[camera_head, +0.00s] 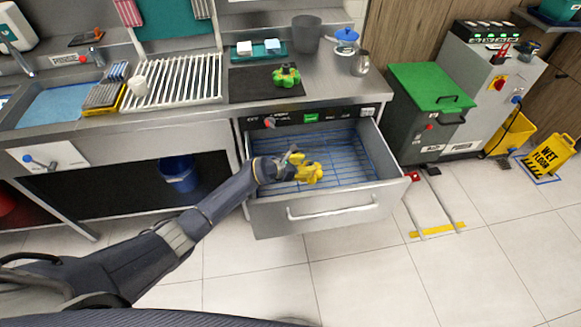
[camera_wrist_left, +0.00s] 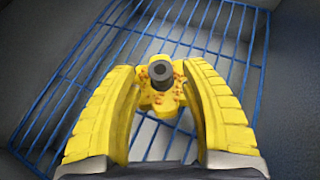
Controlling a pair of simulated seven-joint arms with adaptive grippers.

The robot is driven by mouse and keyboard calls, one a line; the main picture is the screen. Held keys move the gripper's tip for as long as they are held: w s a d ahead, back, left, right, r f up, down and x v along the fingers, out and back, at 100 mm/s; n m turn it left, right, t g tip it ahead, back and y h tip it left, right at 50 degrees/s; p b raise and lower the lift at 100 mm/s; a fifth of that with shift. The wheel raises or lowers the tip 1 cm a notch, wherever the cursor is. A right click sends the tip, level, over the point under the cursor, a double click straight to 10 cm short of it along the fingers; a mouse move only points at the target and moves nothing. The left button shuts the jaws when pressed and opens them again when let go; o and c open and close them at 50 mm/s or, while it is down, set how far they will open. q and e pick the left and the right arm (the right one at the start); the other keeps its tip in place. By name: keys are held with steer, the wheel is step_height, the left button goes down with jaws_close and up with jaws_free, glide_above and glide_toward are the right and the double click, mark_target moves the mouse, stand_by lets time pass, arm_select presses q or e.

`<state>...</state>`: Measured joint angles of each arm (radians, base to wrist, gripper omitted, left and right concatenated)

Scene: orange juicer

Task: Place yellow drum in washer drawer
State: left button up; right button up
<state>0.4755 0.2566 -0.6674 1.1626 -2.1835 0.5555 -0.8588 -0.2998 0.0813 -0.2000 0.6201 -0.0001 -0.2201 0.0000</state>
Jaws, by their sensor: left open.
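The washer drawer (camera_head: 335,207) is pulled open under the counter, with a blue wire rack (camera_head: 350,168) inside. The yellow drum (camera_head: 311,174) is inside the drawer's outline, over the rack. In the left wrist view the drum (camera_wrist_left: 161,92) is lobed, with a dark round hub facing the camera and rack wires behind it. My left gripper (camera_head: 298,163) reaches into the drawer from the left. Its yellow fingers (camera_wrist_left: 165,100) are open, one on each side of the drum, with visible gaps. I cannot tell whether the drum rests on the rack. My right gripper is not in view.
A green drum (camera_head: 286,75) sits on a dark mat (camera_head: 252,84) on the counter above the drawer. A white drying rack (camera_head: 180,85) and a sink are to the left. A green-lidded bin (camera_head: 430,85) stands right of the drawer. The rack's right part is clear.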

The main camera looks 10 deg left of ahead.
arm_select(q)
steer(key=v, duration=0.9)
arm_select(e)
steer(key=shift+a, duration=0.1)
arm_select(q)
steer(key=shift+s+a, duration=0.1)
steer(key=shift+s, duration=0.05)
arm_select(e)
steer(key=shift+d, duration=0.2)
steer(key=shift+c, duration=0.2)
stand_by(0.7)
